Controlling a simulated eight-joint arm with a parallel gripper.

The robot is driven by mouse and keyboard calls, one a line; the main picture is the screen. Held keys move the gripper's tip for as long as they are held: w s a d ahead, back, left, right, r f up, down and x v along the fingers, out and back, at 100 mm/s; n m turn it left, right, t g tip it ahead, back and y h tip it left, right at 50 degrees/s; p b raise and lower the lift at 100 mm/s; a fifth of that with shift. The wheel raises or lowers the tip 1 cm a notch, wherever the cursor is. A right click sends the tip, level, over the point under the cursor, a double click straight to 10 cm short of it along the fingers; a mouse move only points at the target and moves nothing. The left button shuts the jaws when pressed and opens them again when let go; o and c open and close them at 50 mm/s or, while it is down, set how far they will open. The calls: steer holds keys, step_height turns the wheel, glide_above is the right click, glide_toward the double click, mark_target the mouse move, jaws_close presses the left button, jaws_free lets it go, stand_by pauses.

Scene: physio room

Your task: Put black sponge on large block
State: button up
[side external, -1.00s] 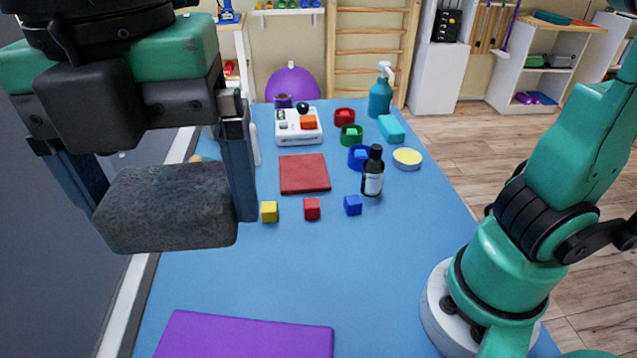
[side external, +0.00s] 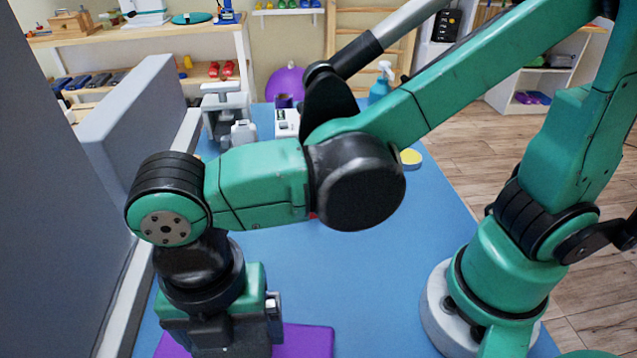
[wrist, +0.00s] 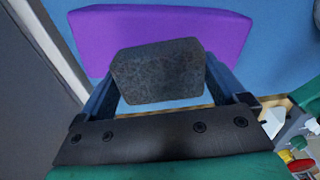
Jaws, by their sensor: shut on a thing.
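The black sponge (wrist: 158,72) is a dark, rough block held between the fingers of my gripper (wrist: 160,84) in the wrist view. The large block is a flat purple slab (wrist: 220,30) lying on the blue surface; part of it is hidden behind the sponge. The sponge overlaps the slab in the wrist view, but I cannot tell whether they touch. In the side view the slab (side external: 312,341) shows only in part at the bottom, and my gripper body (side external: 215,320) is in front of it. The fingers and sponge are hidden there.
The blue table surface (side external: 345,265) is clear right of my gripper. A grey upright panel (side external: 135,130) and a grey device (side external: 227,115) stand at the left and back. My arm hides most small objects; a yellow-topped round tin (side external: 411,158) shows at the right.

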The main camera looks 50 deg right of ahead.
steer(key=shift+f, duration=1.2)
steer(key=shift+f, duration=0.15)
steer(key=o, duration=0.9)
